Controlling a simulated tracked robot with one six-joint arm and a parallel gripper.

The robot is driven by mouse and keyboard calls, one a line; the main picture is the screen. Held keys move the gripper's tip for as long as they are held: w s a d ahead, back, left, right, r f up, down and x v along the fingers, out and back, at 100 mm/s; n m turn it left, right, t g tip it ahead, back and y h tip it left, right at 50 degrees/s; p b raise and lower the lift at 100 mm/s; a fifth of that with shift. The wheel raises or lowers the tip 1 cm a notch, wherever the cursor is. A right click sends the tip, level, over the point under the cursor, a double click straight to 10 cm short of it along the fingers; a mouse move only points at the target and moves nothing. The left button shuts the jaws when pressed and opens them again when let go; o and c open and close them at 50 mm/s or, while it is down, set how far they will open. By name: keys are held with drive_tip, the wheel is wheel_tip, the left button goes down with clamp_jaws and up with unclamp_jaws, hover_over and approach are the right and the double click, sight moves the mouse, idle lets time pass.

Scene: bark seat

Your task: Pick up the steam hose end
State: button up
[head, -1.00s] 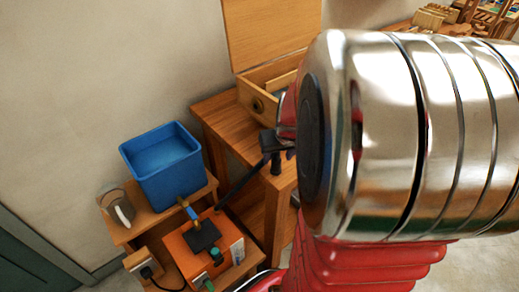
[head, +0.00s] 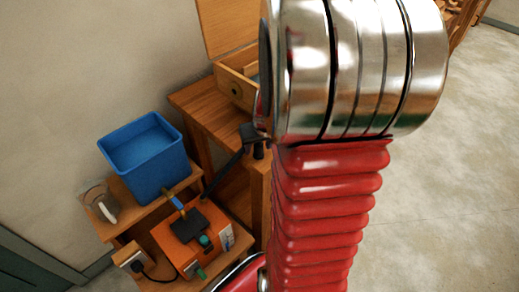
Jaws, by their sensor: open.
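A stiff black hose (head: 224,174) rises from the orange box unit (head: 188,242) to a black end piece (head: 250,133) at the front corner of the wooden table. This looks like the steam hose end. It has a short black stub pointing down. My silver joint and red-sleeved arm stand close to its right and hide what lies behind them. My gripper does not show, so I cannot tell how far it is from the hose end.
A blue bin (head: 148,165) stands on a low wooden shelf left of the table (head: 188,100). An open wooden box (head: 238,88) sits on the table. A socket block with a black cable (head: 150,272) is at the lower left. Bare floor (head: 435,185) lies to the right.

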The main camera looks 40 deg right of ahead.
idle(0.4)
drive_tip(key=c, duration=1.2)
drive_tip(key=shift+o, duration=0.2)
drive_tip(key=shift+s, duration=0.1)
wheel_tip(320, 180, up, 10)
drive_tip(key=shift+r, duration=0.1)
